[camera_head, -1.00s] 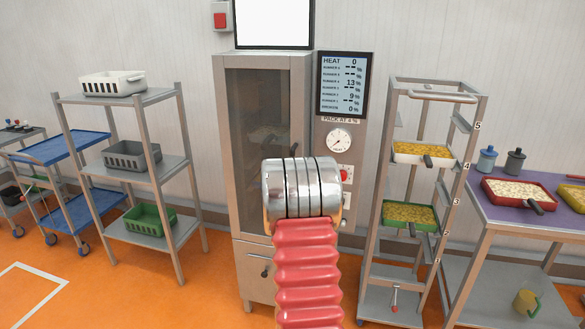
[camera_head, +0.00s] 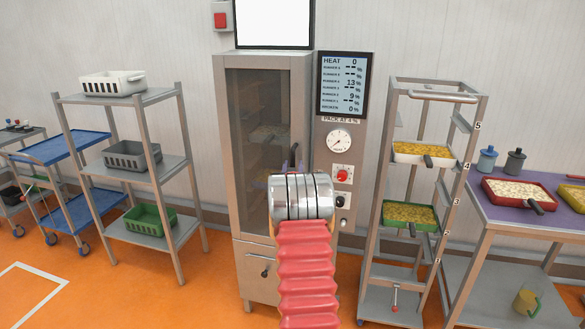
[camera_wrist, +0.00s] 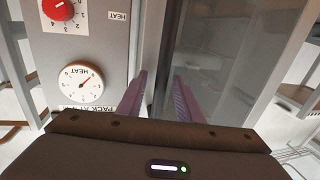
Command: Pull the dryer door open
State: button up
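The dryer (camera_head: 272,62) is a tall beige cabinet against the wall, with a dark glass door (camera_head: 252,125) that looks closed. Inside, trays show faintly through the glass. My gripper (camera_head: 294,158) is in front of the door's right edge, its purple fingers partly hidden behind my arm's metal wrist. In the wrist view, which is upside down, my gripper (camera_wrist: 162,78) has its two fingers apart, pointing at the strip between the door glass (camera_wrist: 215,60) and the control panel.
The control panel (camera_head: 329,135) with dial, red knob and screen (camera_head: 343,84) is right of the door. A tray rack (camera_head: 372,235) and purple-topped table (camera_head: 500,207) stand right. A metal shelf (camera_head: 166,95) with baskets stands left, with open orange floor before it.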

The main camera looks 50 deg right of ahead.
jog(key=shift+c, duration=0.3)
grip_shut()
dwell(0.3)
jog(key=shift+a, duration=0.25)
jog(key=shift+d, duration=0.15)
jog(key=shift+s+d, duration=0.1)
